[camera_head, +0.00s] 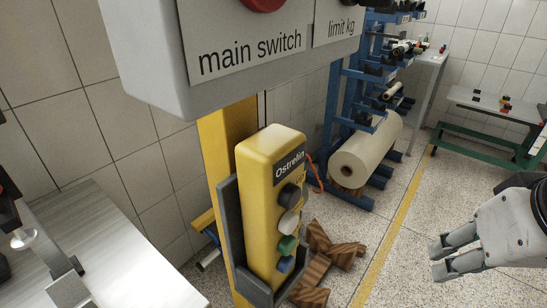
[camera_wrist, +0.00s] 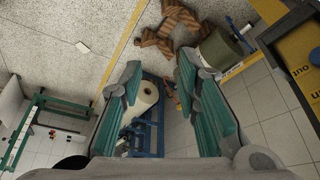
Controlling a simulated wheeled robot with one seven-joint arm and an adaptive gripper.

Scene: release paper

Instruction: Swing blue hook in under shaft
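A large cream paper roll (camera_head: 368,152) lies low on the blue rack (camera_head: 338,105) in the middle distance; its round end faces me with a dark core. Several blue arms stick out of the rack, and I cannot tell which is the hook or make out the shaft clearly. The wrist view shows the roll (camera_wrist: 146,97) and blue rack parts (camera_wrist: 152,138) between and beyond the fingers. My gripper (camera_head: 438,259) is at the right of the head view, in the air and well apart from the rack. Its green-padded fingers (camera_wrist: 158,72) are apart and empty.
A yellow control pendant (camera_head: 265,190) and a grey switch box (camera_head: 230,50) stand close in front. Brown wooden pieces (camera_head: 325,255) lie on the floor. A metal table (camera_head: 100,250) is at left, a green-framed table (camera_head: 480,135) at far right. Floor around the yellow line is open.

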